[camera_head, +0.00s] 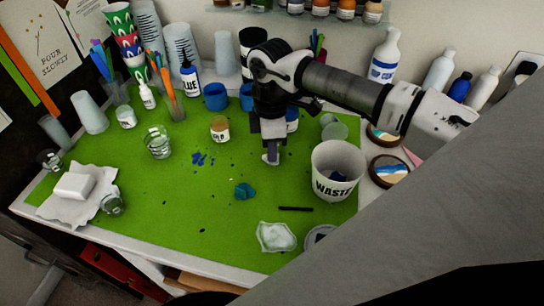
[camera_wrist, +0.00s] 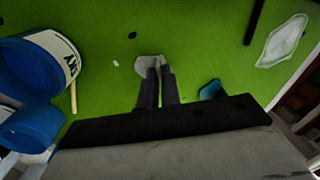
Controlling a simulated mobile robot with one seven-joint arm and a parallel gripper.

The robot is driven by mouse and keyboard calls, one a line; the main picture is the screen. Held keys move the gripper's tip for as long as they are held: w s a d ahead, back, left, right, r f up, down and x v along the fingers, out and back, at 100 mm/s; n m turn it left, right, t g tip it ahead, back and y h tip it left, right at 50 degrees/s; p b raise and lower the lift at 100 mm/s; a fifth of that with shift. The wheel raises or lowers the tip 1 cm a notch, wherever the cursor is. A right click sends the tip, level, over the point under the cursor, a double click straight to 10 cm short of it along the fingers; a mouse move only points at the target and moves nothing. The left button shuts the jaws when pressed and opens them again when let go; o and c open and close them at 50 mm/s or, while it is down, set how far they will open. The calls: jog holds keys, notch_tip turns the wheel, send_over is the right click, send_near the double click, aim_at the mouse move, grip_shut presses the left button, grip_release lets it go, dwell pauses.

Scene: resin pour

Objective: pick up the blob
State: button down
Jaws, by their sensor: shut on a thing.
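A small pale grey, flat blob (camera_head: 266,159) is at the tips of my gripper (camera_head: 271,156) on the green mat. In the wrist view the blob (camera_wrist: 146,62) shows around and just beyond the two dark fingertips (camera_wrist: 158,68). The fingers are close together, shut on the blob, and point down at the mat. The fingers hide part of it, and I cannot tell whether it is clear of the mat. A teal lump (camera_head: 244,191) lies apart on the mat, and shows right of the fingers in the wrist view (camera_wrist: 211,90).
A white waste bucket (camera_head: 334,185) stands close right of my gripper. A black stick (camera_head: 296,209) and a whitish translucent piece (camera_head: 276,236) lie nearer the front. A small amber jar (camera_head: 220,129) and blue cups (camera_head: 215,97) stand behind. The front-left mat is mostly free.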

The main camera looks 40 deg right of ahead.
dwell(0.3)
notch_tip(320, 180, up, 15)
jog(key=w+p, duration=0.1)
jog(key=w, duration=0.1)
jog(key=shift+d, duration=0.4)
dwell(0.9)
jog(key=shift+r, duration=0.1)
